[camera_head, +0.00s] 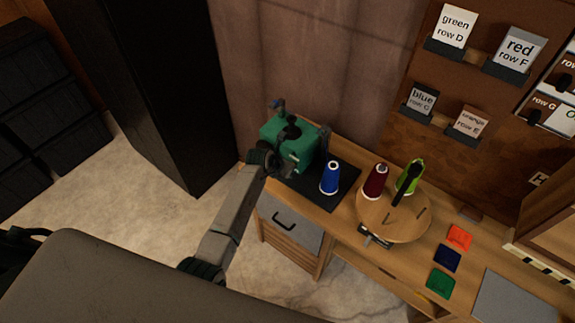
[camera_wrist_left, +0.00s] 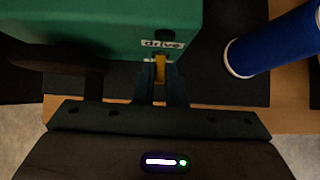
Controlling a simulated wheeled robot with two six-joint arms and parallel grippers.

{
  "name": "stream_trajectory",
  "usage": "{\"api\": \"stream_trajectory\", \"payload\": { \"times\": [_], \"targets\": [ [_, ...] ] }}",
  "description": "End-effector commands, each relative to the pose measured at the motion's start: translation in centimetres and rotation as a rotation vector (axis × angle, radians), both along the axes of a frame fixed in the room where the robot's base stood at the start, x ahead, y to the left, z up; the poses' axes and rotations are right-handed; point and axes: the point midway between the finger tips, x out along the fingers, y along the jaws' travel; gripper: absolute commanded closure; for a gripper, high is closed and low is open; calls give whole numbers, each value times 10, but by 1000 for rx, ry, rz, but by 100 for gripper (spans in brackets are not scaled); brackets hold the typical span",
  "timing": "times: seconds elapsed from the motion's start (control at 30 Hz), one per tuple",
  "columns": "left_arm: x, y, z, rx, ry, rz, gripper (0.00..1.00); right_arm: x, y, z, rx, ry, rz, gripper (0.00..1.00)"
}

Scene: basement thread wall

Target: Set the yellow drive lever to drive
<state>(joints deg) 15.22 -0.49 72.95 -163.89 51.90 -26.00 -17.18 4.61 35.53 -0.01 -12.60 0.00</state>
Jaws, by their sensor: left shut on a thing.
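The green machine (camera_head: 275,131) stands at the left end of the wooden bench, on a dark mat. In the left wrist view the machine's green body (camera_wrist_left: 100,22) fills the upper left, with a "drive" label (camera_wrist_left: 163,44) on its face. The yellow drive lever (camera_wrist_left: 159,68) is just below that label, between the fingers of my left gripper (camera_wrist_left: 160,88). The gripper is shut on the lever. In the head view my left arm reaches to the machine's front, and its wrist hides the lever. My right gripper is not in view.
A blue thread cone (camera_head: 329,178) stands on the mat (camera_head: 318,198) right of the machine; it is close in the left wrist view (camera_wrist_left: 275,45). A dark red cone (camera_head: 375,181) and a green cone (camera_head: 410,176) stand on a round wooden turntable (camera_head: 385,226). Coloured squares lie farther right.

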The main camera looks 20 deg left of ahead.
Motion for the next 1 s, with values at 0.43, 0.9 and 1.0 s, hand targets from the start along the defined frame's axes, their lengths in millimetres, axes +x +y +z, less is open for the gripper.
{"api": "stream_trajectory", "payload": {
  "times": [0.43,0.9,1.0],
  "targets": [
    [0,1,1,1,-1,0,67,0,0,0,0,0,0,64],
    [-36,15,44,2,-4,0,67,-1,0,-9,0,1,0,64],
    [-45,19,56,3,-3,0,67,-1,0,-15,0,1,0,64]
  ]
}}
